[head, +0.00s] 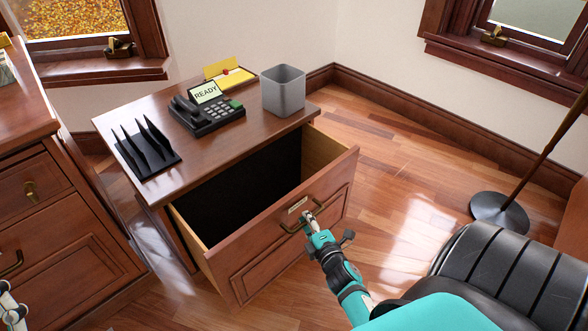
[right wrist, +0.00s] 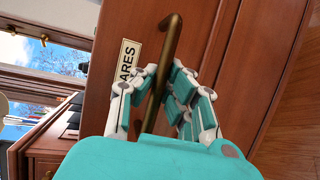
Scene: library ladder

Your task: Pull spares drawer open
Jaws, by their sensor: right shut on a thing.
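The spares drawer (head: 297,243) is the top drawer of a wooden cabinet and stands pulled well out, with its dark inside showing. A label (right wrist: 127,61) on its front ends in "ARES" in the right wrist view. Its brass bar handle (right wrist: 171,40) runs between the fingers of my right gripper (right wrist: 165,84), which is shut on it. In the head view the right gripper (head: 308,221) is at the drawer front, at the handle. A small part of my left arm shows at the lower left edge; its fingertips are not clearly visible.
On the cabinet top (head: 215,155) are a black file rack (head: 147,148), a phone (head: 207,112) reading "READY", a yellow card holder (head: 230,76) and a grey bin (head: 283,90). A black leather seat (head: 500,285) and a lamp base (head: 499,212) stand right. Floor lies clear between.

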